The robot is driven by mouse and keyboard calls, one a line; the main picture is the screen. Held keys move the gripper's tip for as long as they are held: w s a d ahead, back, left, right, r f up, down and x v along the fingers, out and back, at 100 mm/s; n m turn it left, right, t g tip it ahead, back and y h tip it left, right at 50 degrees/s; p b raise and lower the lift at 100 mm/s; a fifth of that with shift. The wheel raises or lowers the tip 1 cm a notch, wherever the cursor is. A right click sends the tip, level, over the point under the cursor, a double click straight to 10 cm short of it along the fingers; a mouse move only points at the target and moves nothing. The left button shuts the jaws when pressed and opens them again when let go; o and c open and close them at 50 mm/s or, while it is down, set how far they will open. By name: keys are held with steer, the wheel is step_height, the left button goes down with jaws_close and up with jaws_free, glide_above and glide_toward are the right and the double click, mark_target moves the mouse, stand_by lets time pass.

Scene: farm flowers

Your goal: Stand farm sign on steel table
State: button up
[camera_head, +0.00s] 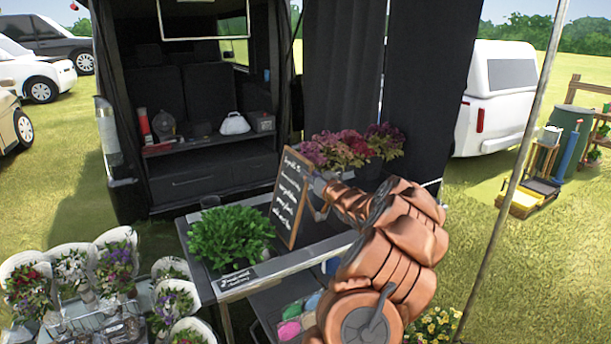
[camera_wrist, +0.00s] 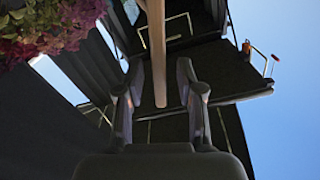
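The farm sign (camera_head: 290,197), a black chalkboard with white writing and a wooden frame, is upright and slightly tilted at the steel table (camera_head: 270,265). Its lower edge appears to meet the tabletop, but exact contact is hard to tell. My gripper (camera_head: 319,187) is at the sign's right edge in the head view, its fingers partly hidden. In the wrist view the sign's wooden edge (camera_wrist: 157,45) runs between the two fingers of my gripper (camera_wrist: 160,78). The fingers are spread, with a visible gap on either side of the wood.
A leafy green plant (camera_head: 228,236) sits on the table left of the sign. Red and purple flowers (camera_head: 335,150) stand behind the sign. Flower bouquets (camera_head: 115,268) fill the lower left. A slanted pole (camera_head: 510,185) stands to the right. The van (camera_head: 195,110) is behind.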

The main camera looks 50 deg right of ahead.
steer(key=shift+b+v, duration=0.65)
steer(key=shift+v, duration=2.3)
steer(key=w+a+g, duration=0.2)
steer(key=w+a, duration=0.2)
steer(key=a, duration=0.2)
steer(key=s+a+f+n+g+y, duration=0.2)
steer(key=a+g, duration=0.1)
steer(key=a, duration=0.8)
steer(key=s+a+f+n+g+y, duration=0.1)
steer(key=a+g, duration=0.3)
steer(key=a, duration=0.8)
steer(key=s+a+f+n+g+y, duration=0.1)
steer(key=s+a+g, duration=0.2)
steer(key=s+a, duration=0.4)
steer(key=s+a+f+n+g, duration=0.1)
steer(key=s+a, duration=0.7)
steer(key=s, duration=0.8)
steer(key=s+a+f+n+g+y, duration=0.1)
steer(key=s+a+g, duration=0.5)
steer(key=s, duration=0.6)
steer(key=shift+s+a+f+n+y, duration=0.2)
steer(key=shift+a+f+n+y, duration=0.15)
steer(key=shift+a+f, duration=0.65)
steer(key=shift+a+r, duration=0.1)
steer(key=shift+r, duration=0.05)
